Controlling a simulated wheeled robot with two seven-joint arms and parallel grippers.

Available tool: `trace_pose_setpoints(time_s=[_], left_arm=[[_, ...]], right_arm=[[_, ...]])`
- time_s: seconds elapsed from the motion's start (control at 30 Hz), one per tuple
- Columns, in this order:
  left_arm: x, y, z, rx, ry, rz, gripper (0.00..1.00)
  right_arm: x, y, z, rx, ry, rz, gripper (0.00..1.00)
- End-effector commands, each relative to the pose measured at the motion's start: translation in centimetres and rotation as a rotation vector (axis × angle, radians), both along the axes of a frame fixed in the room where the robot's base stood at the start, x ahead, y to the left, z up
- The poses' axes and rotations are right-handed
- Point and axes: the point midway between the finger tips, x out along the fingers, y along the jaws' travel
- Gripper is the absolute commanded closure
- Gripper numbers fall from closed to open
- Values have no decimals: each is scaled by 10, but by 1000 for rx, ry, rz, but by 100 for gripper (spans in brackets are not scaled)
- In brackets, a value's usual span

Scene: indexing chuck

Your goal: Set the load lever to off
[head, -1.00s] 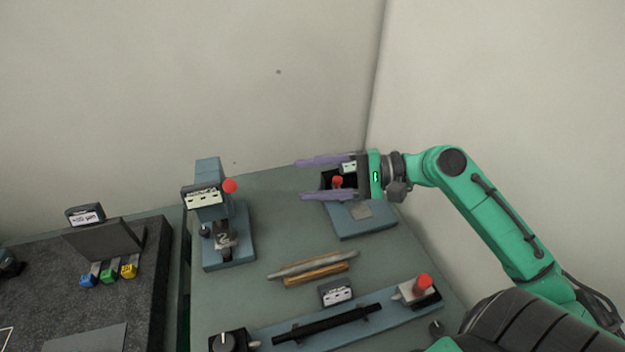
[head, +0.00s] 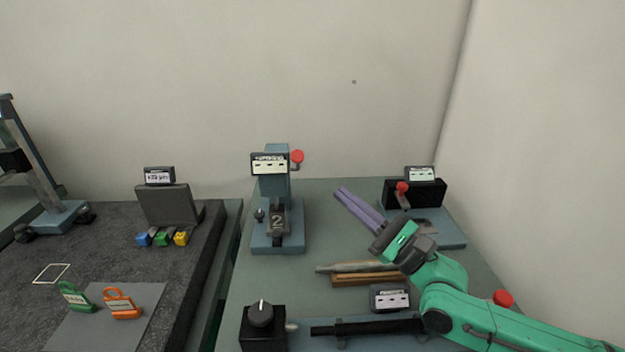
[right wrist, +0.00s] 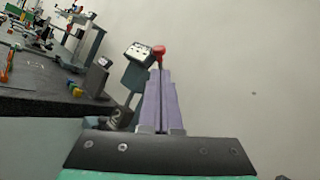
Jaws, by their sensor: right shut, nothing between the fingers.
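A lever with a red knob (head: 402,187) stands at the front of a black box (head: 429,193) at the back right. Another red knob (head: 297,156) is on the side of the blue-grey upright fixture (head: 275,188) numbered 2. The labels are too small to read, so I cannot tell which is the load lever. My right gripper (head: 342,190) is shut and empty, its purple fingers between these two, apart from the black box. In the right wrist view, its fingertips (right wrist: 160,68) point toward the fixture's red knob (right wrist: 158,51). My left gripper is out of view.
Two rods (head: 365,279) lie on the table below my right gripper. A black dial box (head: 262,325) and a long black bar (head: 365,327) are at the front. A third red knob (head: 503,298) shows beside my right arm. A dark bench (head: 100,215) stands at left.

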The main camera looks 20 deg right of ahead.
Motion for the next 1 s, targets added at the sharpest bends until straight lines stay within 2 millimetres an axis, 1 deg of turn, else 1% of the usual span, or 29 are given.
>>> trace_pose_setpoints(time_s=[0.03, 0.13, 0.3, 0.37, 0.47, 0.5, 0.6, 0.73, 1.0], left_arm=[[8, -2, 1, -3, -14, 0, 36], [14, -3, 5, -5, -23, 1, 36], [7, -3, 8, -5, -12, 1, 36], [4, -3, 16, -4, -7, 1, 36], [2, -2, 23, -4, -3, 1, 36], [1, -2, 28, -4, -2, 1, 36], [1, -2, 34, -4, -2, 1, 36], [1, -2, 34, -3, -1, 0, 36], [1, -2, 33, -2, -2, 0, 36]], right_arm=[[4, 3, 5, -2, -6, 2, 100], [13, 8, 11, 0, -5, -3, 100], [27, 20, 19, 0, -6, 2, 100], [35, 22, 26, 2, -6, -4, 100], [46, 33, 31, 1, -3, 2, 100], [51, 35, 34, 2, -3, 0, 100], [60, 42, 37, 1, -1, 0, 100], [65, 46, 35, -3, 0, 1, 100], [64, 45, 34, -4, 1, 1, 100]])
